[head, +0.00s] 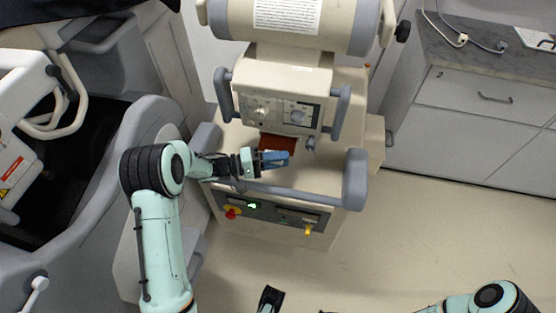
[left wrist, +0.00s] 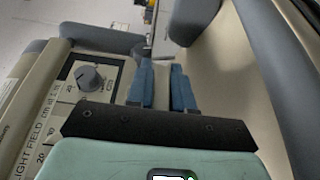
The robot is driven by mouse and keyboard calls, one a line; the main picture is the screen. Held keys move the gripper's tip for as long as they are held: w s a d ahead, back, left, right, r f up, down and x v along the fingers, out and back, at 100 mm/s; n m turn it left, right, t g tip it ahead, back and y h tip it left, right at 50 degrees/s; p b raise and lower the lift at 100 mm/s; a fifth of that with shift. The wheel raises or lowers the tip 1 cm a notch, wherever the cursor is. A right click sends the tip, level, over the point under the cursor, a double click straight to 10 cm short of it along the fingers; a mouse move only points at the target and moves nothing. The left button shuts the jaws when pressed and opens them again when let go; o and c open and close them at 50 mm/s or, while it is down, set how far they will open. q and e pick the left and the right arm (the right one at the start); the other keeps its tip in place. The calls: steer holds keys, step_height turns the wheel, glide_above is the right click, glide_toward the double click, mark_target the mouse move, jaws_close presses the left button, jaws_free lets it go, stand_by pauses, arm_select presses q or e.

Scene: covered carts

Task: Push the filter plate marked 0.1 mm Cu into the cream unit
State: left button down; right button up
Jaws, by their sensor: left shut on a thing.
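The cream unit (head: 285,95) has two knobs and grey side handles, and hangs below a cream cylinder. A thin copper-brown plate (head: 279,143) shows at its lower front edge; no marking on it is readable. My left gripper (head: 274,158), with blue fingers, is at the plate's near side, just below the unit. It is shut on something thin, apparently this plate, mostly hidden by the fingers. In the left wrist view the blue fingers (left wrist: 163,88) point away beside the knob panel. My right gripper (head: 270,298) seems partly in view at the bottom edge; its jaw state is unclear.
The cream cart (head: 310,178) below has a grey push handle (head: 355,178) and a front panel with red and yellow knobs. A grey cabinet (head: 480,110) stands at the right. Another covered cart (head: 70,230) crowds the left. The floor at the right front is clear.

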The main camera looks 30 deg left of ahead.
mark_target(282, 145)
arm_select(q)
steer(key=shift+w+a+p, duration=0.15)
steer(key=shift+w+a, duration=0.05)
steer(key=shift+w, duration=0.6)
steer(key=shift+w+a+p, duration=0.1)
steer(key=shift+w+a, duration=0.1)
steer(key=shift+w, duration=0.65)
steer(key=shift+w+a+p, duration=0.15)
steer(key=shift+w+a, duration=0.05)
steer(key=shift+w, duration=0.6)
steer(key=c, duration=0.9)
jaws_free()
